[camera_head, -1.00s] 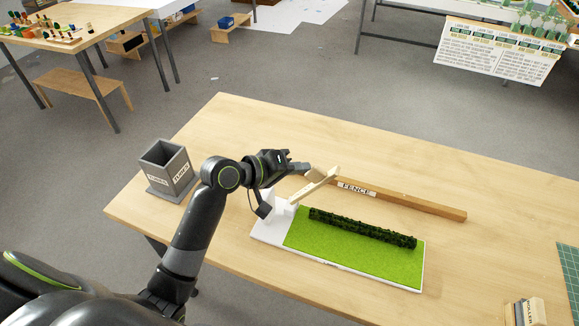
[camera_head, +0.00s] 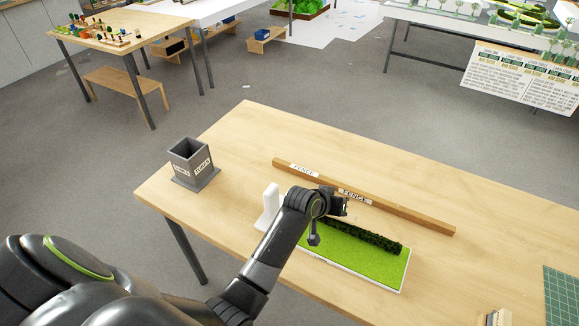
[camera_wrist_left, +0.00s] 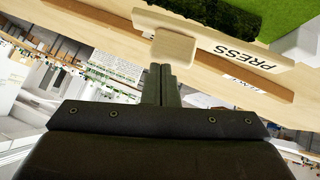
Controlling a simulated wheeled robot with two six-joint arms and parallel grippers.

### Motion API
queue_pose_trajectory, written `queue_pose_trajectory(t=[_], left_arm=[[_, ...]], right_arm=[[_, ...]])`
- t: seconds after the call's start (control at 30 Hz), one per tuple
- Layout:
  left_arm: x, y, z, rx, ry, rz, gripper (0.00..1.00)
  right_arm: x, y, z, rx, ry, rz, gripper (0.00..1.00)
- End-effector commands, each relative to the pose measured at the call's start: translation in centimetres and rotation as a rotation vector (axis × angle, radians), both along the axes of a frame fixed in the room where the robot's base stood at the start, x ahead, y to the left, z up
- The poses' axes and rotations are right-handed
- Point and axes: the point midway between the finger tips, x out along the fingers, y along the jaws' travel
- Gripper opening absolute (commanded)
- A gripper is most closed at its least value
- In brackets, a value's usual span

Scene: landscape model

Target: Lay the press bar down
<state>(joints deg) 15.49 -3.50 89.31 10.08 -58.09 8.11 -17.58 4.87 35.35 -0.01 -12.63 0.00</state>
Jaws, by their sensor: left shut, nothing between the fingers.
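The press bar (camera_wrist_left: 218,46), a pale wooden bar lettered PRESS with a block-like knob (camera_wrist_left: 174,49), crosses the upper part of the left wrist view. In the head view my arm hides most of it. My left gripper (camera_head: 342,204) is over the model board. Its closed fingers (camera_wrist_left: 160,72) point at the knob, close to it; I cannot tell whether they touch. The dark green hedge strip (camera_head: 365,235) lies on the green board (camera_head: 375,263). My right gripper is out of view.
A long wooden rail (camera_head: 408,218) with labels lies behind the board. A grey tube holder (camera_head: 192,163) stands at the table's left corner. A green cutting mat (camera_head: 562,300) lies at the right. The table right of the board is mostly clear.

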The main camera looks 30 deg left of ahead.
Motion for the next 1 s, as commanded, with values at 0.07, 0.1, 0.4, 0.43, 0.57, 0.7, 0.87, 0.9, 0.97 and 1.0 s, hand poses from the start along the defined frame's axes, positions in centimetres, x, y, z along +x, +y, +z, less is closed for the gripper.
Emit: queue_pose_trajectory(t=[0.07, 0.1, 0.4, 0.43, 0.57, 0.7, 0.87, 0.9, 0.97, 1.0], left_arm=[[-0.1, -0.4, -0.7, -0.001, 0.003, 0.000, 0.00], [0.0, -0.5, -1.0, -0.002, 0.001, 0.000, 0.00], [-0.1, -1.0, -2.2, -0.001, 0.004, 0.000, 0.00], [-0.1, -1.0, -2.3, -0.001, 0.005, 0.000, 0.00], [-0.2, -1.1, -2.6, -0.003, 0.009, 0.000, 0.00], [-0.3, -1.1, -2.7, -0.003, 0.013, 0.000, 0.00], [-0.4, -1.1, -2.9, -0.003, 0.017, 0.000, 0.00], [-0.4, -1.1, -2.9, -0.004, 0.017, 0.000, 0.00], [-0.4, -1.1, -2.8, -0.004, 0.018, 0.000, 0.00], [-0.4, -1.1, -2.7, -0.004, 0.018, 0.000, 0.00]], right_arm=[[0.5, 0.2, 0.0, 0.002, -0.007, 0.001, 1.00], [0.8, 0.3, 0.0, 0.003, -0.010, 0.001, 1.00], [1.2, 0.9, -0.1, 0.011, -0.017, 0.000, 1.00], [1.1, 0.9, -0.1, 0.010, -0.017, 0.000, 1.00], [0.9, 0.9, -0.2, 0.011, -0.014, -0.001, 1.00], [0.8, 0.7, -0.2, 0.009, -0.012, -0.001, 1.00], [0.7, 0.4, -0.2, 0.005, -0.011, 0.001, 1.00], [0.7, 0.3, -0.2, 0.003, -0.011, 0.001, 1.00], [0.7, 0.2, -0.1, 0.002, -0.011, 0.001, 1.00], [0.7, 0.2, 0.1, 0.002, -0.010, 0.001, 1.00]])
